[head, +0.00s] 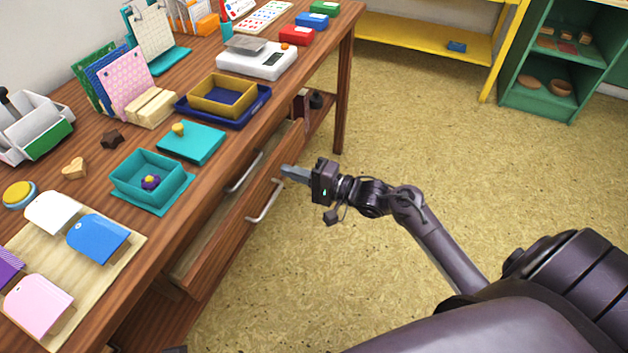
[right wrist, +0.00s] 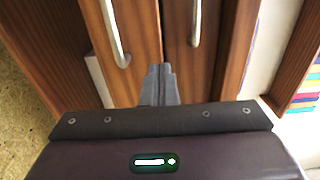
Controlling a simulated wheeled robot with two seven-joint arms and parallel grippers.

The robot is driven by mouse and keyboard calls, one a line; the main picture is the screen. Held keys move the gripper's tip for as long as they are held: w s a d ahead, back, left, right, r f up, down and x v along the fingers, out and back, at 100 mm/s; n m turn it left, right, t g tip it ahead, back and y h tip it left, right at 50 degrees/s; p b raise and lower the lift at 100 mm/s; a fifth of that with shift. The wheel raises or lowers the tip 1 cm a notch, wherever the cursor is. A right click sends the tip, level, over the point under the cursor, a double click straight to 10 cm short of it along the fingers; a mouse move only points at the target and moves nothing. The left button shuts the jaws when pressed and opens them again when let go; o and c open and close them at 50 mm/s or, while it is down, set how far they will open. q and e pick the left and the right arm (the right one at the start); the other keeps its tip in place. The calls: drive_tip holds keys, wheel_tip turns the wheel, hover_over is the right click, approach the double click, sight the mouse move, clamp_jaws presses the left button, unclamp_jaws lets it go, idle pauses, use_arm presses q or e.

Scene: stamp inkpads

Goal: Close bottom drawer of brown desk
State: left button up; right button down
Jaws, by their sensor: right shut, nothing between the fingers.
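The brown desk (head: 343,75) runs diagonally along the left of the head view. Its bottom drawer (head: 225,255) stands pulled out, with a strip of its pale inside showing and a metal handle (head: 264,202) on its front. The upper drawer's handle (head: 245,172) is just above. In the right wrist view two handles show, one on the left panel (right wrist: 115,35) and one on the right panel (right wrist: 195,22). My right gripper (head: 285,171) is shut and empty, close to the far end of the drawer front; contact is unclear. It also shows in the right wrist view (right wrist: 160,68). My left gripper is out of view.
The desktop holds a teal box (head: 150,185), a yellow tray (head: 222,95), a white scale (head: 257,62) and paper tags (head: 97,238). A yellow shelf (head: 425,38) and a green cabinet (head: 545,100) stand at the back. The floor right of the desk is clear.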

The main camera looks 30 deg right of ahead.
sight(272, 166)
drive_tip(key=shift+x, duration=1.05)
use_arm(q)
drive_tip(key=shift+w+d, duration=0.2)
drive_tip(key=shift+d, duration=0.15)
use_arm(e)
drive_tip(key=shift+w+a+r, duration=0.15)
drive_tip(key=shift+w+a, duration=0.05)
drive_tip(key=shift+w, duration=0.05)
drive_tip(key=shift+w+a+r+p, duration=0.1)
drive_tip(key=shift+w+a+p, duration=0.2)
drive_tip(key=shift+w+p, duration=0.2)
drive_tip(key=shift+w+a+f, duration=0.25)
drive_tip(key=shift+w+a, duration=0.1)
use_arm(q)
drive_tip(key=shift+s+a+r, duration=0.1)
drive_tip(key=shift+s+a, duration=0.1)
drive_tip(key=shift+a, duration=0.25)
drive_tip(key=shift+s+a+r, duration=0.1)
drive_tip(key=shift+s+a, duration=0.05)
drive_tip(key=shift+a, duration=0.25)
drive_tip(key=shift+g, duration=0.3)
use_arm(e)
drive_tip(key=shift+s, duration=0.1)
